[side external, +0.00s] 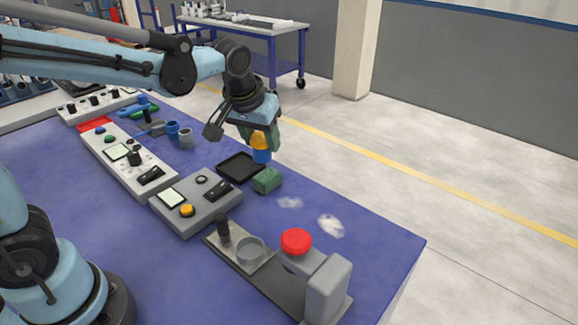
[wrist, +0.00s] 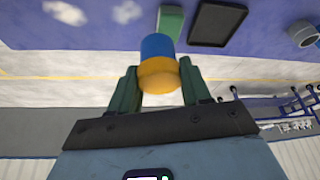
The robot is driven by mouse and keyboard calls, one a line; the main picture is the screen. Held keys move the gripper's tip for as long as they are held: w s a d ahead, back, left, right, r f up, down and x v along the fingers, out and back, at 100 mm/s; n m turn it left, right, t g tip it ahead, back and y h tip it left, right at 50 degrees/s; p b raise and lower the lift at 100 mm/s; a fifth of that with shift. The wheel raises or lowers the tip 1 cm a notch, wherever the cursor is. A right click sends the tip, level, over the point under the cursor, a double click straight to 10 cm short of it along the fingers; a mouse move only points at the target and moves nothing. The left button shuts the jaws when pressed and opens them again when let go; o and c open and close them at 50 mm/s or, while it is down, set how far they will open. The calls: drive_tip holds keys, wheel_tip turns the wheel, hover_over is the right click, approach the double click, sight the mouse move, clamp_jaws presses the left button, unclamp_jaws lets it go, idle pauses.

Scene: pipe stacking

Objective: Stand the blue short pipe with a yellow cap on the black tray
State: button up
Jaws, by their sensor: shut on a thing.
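The blue short pipe (side external: 262,156) with its yellow cap (side external: 258,140) is in my gripper (side external: 257,135). The cap is up and the blue end points down, roughly upright. In the wrist view the blue pipe (wrist: 157,46) and yellow cap (wrist: 158,76) sit between the two green fingers, which are shut on the capped end. The black tray (side external: 226,175) lies flat on the blue table, just left of the pipe in the side view. It also shows in the wrist view (wrist: 217,25), to the pipe's right. The tray looks empty. The pipe appears held above table level; the exact gap is unclear.
A green block (side external: 267,180) lies beside the tray's near right corner. A grey control box (side external: 195,202) stands in front of the tray. Blue and grey pipe pieces (side external: 186,138) stand at the left behind it. A fixture with a red button (side external: 296,240) stands nearer.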

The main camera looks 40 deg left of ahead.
drive_tip(key=n, duration=0.1)
approach(244, 164)
drive_tip(key=shift+w+r+y, duration=0.15)
drive_tip(key=shift+w+y, duration=0.15)
drive_tip(key=shift+w, duration=0.5)
drive_tip(key=shift+f, duration=2)
drive_tip(key=shift+f, duration=0.1)
drive_tip(key=o, duration=1)
drive_tip(key=shift+o, duration=0.2)
